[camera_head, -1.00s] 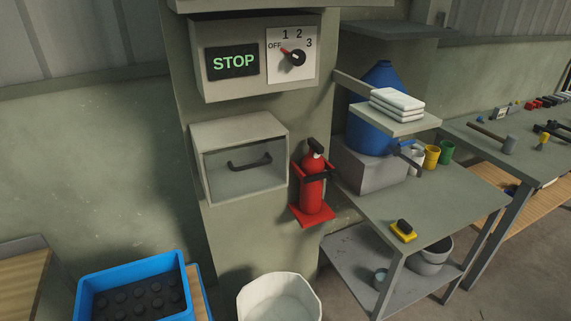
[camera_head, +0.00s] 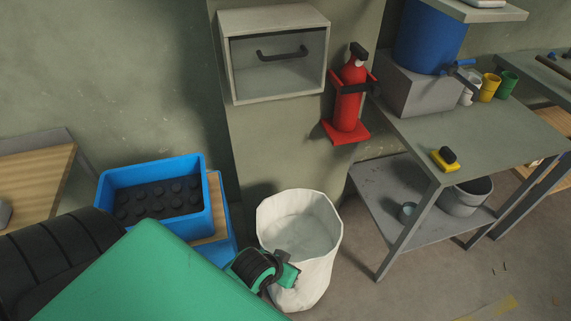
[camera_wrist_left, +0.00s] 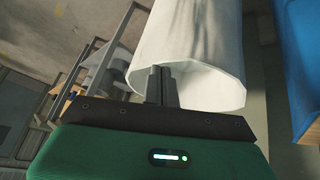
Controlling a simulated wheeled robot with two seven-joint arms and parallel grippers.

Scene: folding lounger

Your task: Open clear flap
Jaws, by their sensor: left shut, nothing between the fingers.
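The clear flap (camera_head: 277,75) is the see-through front of a grey box on the pillar, with a dark bar handle (camera_head: 282,53) across it. It appears shut, lying flush in the box front. My left gripper (camera_head: 282,270) is low in the head view, below the flap and in front of the white bin, well apart from the handle. In the left wrist view my left gripper's fingers (camera_wrist_left: 163,75) are together and empty, with the white bin behind them. My right gripper is in neither view.
The white bin (camera_head: 325,225) stands on the floor below the box. A red fire extinguisher (camera_head: 350,95) hangs right of the flap. A blue crate (camera_head: 205,200) with dark contents is at left. A grey workbench (camera_head: 480,130) stands at right. The space before the flap is clear.

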